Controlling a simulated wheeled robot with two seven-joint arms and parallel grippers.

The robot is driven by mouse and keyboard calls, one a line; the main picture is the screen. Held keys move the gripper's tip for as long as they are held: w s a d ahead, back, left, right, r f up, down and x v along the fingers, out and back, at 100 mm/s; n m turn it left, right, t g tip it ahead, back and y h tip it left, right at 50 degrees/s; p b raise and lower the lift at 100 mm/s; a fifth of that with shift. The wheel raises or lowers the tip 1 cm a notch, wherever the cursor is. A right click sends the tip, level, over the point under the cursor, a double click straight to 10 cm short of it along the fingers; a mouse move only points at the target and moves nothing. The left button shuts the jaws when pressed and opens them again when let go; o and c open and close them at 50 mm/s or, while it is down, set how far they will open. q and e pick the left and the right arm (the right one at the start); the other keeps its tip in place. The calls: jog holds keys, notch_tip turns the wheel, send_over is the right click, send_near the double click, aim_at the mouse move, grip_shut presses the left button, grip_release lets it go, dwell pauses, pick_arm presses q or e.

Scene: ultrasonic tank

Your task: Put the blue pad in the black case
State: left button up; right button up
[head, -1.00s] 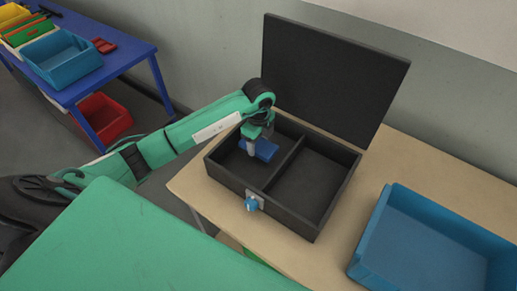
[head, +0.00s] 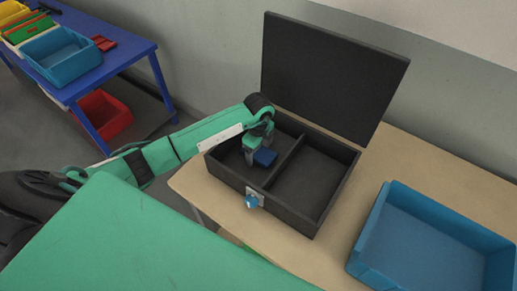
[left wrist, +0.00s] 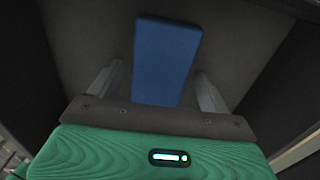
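The blue pad (head: 264,157) is in the left compartment of the open black case (head: 285,210) and appears to lie on its floor. My left gripper (head: 257,152) is inside that compartment, just over the pad. In the left wrist view, the pad (left wrist: 167,60) lies between the two spread fingers, with a narrow gap on each side. My left gripper is open there. Part of the pad is hidden by the gripper. My right gripper is not in view.
The case's lid (head: 335,75) stands up at the back, and a divider (head: 288,160) separates the compartments. The right compartment (head: 312,182) is empty. A blue bin (head: 365,235) stands on the wooden table to the right. A blue table (head: 120,55) with bins is at the far left.

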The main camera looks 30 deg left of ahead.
aim_at(258, 152)
pick_arm(q)
jog(key=shift+r, duration=0.1)
jog(key=shift+r, duration=0.2)
notch_tip(258, 152, up, 12)
jog(key=b, duration=0.2)
jog(key=shift+f+b, duration=0.15)
jog(key=shift+b, duration=0.25)
jog(key=shift+s, duration=0.1)
